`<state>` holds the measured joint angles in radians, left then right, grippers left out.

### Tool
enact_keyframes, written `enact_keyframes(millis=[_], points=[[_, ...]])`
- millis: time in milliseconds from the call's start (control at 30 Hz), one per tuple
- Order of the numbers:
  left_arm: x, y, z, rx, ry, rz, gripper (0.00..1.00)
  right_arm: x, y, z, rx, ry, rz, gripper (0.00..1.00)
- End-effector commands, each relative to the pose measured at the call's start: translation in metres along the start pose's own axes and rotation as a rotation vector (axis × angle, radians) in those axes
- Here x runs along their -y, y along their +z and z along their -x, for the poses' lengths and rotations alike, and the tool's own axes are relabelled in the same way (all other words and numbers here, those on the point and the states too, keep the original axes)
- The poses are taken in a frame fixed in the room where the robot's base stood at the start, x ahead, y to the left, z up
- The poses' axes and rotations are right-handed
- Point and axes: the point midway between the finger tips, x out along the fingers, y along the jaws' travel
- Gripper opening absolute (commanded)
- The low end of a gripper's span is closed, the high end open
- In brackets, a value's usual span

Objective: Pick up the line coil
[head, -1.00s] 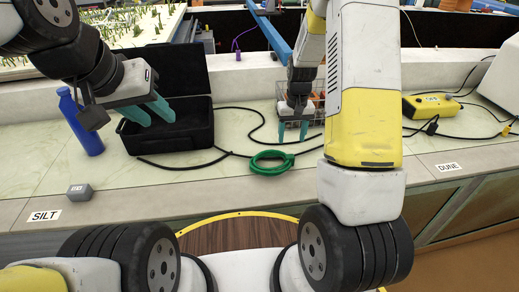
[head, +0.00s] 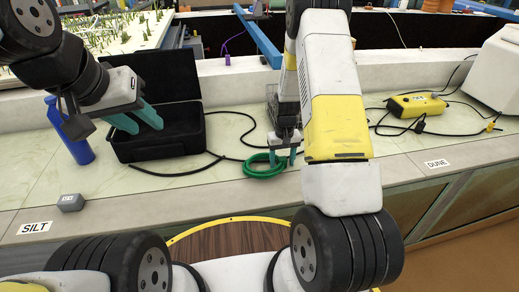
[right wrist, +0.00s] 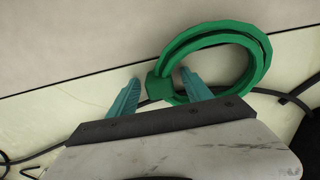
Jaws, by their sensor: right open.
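The line coil is a green ring (head: 256,172) lying on the pale bench top near its front edge in the head view. In the right wrist view the coil (right wrist: 265,62) fills the upper right, with a thick green band on its left side. My right gripper (head: 283,158) is open over the coil's right part. In the right wrist view its teal fingertips (right wrist: 160,78) stand apart on either side of the band; I cannot tell whether they touch it. My left gripper (head: 139,121) is open and empty in front of the black case.
The open black case (head: 160,148) stands left of the coil, with a blue bottle (head: 73,140) beside it and a grey block (head: 70,202) in front.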

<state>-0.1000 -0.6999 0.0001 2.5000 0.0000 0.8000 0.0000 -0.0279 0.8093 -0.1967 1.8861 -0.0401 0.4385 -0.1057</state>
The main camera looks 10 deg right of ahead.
Motion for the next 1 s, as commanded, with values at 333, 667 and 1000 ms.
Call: enact_keyframes(millis=[333,667,1000], points=[[0.0,0.0,0.0,0.0,0.0,0.0,0.36,0.0,0.0,0.001,0.0,0.0,0.0,0.07],[0.0,0.0,0.0,0.0,0.0,0.0,0.36,0.0,0.0,0.001,0.0,0.0,0.0,0.0],[0.0,0.0,0.0,0.0,0.0,0.0,0.36,0.0,-0.001,0.022,-0.003,0.0,0.0,0.0]])
